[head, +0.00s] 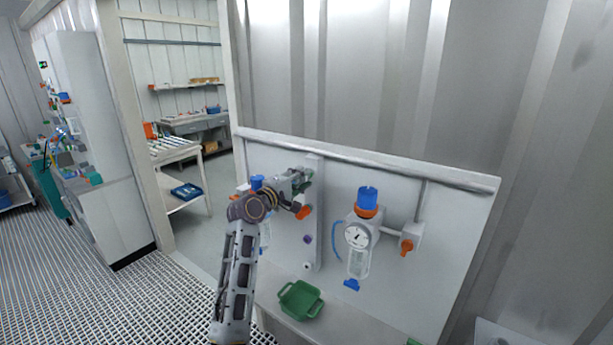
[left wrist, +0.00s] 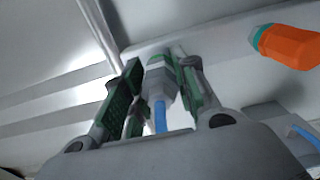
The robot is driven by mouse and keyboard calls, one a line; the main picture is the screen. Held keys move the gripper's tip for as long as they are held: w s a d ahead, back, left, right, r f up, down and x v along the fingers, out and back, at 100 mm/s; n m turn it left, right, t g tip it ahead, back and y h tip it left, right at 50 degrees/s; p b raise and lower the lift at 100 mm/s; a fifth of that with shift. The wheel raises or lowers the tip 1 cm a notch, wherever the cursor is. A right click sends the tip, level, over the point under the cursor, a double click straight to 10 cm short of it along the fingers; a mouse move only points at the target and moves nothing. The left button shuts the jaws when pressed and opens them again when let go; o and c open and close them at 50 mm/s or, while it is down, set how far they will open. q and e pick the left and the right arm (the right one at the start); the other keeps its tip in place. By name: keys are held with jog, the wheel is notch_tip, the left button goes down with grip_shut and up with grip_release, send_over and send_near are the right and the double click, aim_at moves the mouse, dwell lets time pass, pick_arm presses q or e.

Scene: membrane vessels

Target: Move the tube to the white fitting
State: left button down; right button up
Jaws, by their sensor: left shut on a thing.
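My left gripper (head: 304,180) is up against the upright plate on the white panel. In the left wrist view its green-padded fingers (left wrist: 160,85) are shut around the end of the blue tube (left wrist: 160,117), by a grey-white fitting with a green band (left wrist: 158,76). I cannot tell whether the tube is seated in that fitting. In the head view the arm hides the tube end. Lower on the plate are a purple fitting (head: 306,239) and a small white fitting with a dark centre (head: 307,266). My right gripper is in neither view.
An orange fitting (head: 303,212) sits just below the gripper; an orange part (left wrist: 288,46) shows in the left wrist view. To the right is a blue-topped regulator (head: 367,199) with a gauge (head: 356,236). A green tray (head: 300,299) stands on the ledge below.

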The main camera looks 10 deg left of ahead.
aim_at(295, 183)
pick_arm(q)
jog(key=shift+s+a+f, duration=0.1)
jog(key=shift+s, duration=0.05)
jog(key=shift+s+a, duration=0.2)
jog(key=shift+s, duration=0.4)
jog(key=shift+s+a+p, duration=0.2)
jog(key=shift+s+p, duration=0.1)
jog(key=shift+s, duration=0.2)
jog(key=shift+p+v, duration=0.35)
jog(key=shift+v, duration=1.35)
